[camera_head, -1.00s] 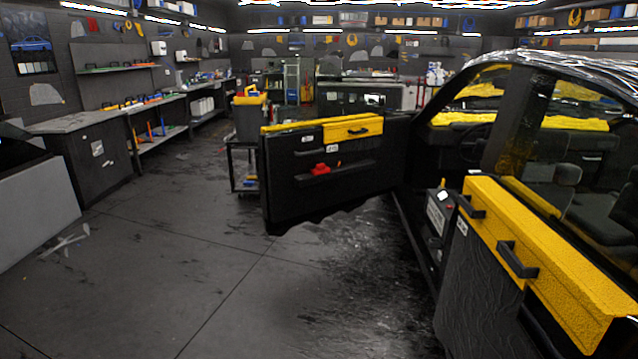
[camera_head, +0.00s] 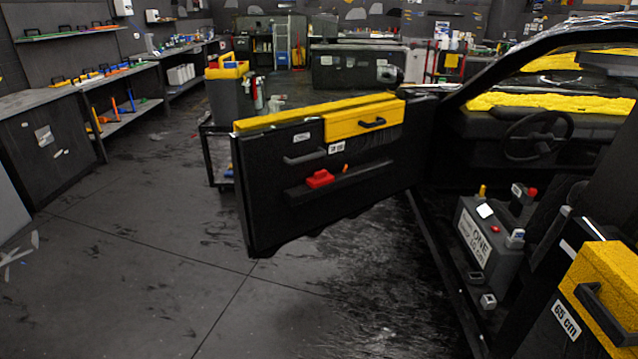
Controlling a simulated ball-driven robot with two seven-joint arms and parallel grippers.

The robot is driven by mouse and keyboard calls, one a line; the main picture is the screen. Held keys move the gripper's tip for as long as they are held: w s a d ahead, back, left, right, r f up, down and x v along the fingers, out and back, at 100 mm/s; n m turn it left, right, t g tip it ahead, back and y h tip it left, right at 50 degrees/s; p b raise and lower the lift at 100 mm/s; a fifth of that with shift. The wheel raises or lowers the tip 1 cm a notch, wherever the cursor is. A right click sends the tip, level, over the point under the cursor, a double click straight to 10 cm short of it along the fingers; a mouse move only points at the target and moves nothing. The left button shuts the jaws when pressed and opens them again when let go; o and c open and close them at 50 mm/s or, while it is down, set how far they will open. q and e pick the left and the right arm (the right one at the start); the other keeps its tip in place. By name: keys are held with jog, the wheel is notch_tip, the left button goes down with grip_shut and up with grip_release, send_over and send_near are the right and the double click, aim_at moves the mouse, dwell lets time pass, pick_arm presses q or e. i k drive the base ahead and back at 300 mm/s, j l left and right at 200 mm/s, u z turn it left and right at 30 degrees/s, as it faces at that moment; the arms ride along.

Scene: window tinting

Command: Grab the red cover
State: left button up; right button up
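A small red piece (camera_head: 320,179), which looks like the red cover, sits on the ledge of the open black car door (camera_head: 270,205). A tiny orange item stands just right of it. A yellow box with a black handle (camera_head: 364,120) hangs on the door's top edge, above and right of the red piece. A grey battery-like box (camera_head: 484,245) stands low in the car's doorway at right, with a small red part on or beside its top. Neither of my grippers is in view.
A black cart with a grey bin (camera_head: 230,98) stands behind the door. Workbenches (camera_head: 50,105) line the left wall. A second yellow box with a handle (camera_head: 608,290) is close at lower right.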

aim_at(321, 177)
jog(key=i+l+u, duration=0.15)
jog(key=i+l, duration=0.15)
jog(key=i, duration=0.15)
jog(key=i+l+u, duration=0.15)
jog(key=i+l, duration=0.15)
jog(key=i, duration=0.2)
